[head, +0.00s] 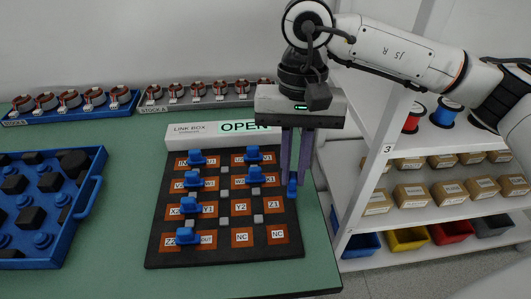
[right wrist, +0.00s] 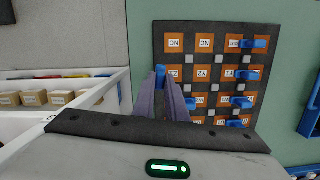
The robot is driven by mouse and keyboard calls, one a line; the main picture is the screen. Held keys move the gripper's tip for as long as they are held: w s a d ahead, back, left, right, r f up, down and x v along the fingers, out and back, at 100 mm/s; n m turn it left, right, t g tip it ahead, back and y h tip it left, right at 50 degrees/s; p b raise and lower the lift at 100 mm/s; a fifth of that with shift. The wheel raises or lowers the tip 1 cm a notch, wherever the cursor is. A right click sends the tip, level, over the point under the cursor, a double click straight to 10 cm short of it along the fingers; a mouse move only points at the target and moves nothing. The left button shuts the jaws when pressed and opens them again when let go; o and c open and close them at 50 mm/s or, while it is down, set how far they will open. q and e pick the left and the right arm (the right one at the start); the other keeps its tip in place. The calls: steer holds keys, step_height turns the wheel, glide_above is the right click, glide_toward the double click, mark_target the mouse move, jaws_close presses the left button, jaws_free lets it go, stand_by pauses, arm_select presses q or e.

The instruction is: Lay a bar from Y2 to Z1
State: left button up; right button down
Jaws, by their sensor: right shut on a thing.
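The dark terminal board (head: 225,256) lies on the green table, with orange labelled pads. Pad Y2 (head: 240,209) and pad Z1 (head: 274,204) sit side by side and show no bar across them. In the right wrist view pad Z1 (right wrist: 174,73) and pad Y2 (right wrist: 202,73) are also bare. My right gripper (head: 296,180) is shut on a blue bar (head: 292,188), held above the board's right edge, up and right of Z1. The bar also shows between the fingertips in the right wrist view (right wrist: 160,71). My left gripper is not in view.
Several blue bars (head: 185,207) sit on the board's other pads. The link box sign (head: 220,129) reads OPEN. A blue tray (head: 82,213) of parts stands left. Stator racks (head: 70,113) line the back. A shelf (head: 345,215) with boxes and bins stands right.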

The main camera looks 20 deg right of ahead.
steer(key=w+a+r+m+t+y, duration=0.15)
steer(key=a+m, duration=0.45)
steer(key=m, duration=1)
steer(key=shift+t+h, duration=0.25)
steer(key=f, duration=0.1)
steer(key=f+b, duration=0.1)
steer(key=f, duration=0.2)
steer(key=shift+w+f+b, duration=0.25)
steer(key=shift+b, duration=0.05)
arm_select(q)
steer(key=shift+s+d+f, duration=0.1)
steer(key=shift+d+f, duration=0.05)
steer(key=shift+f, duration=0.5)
arm_select(e)
steer(key=shift+f, duration=0.45)
arm_select(q)
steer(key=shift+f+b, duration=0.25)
steer(key=shift+b, duration=0.2)
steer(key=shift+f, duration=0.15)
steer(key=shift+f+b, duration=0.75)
steer(key=shift+b, duration=0.1)
arm_select(e)
steer(key=shift+f, duration=0.7)
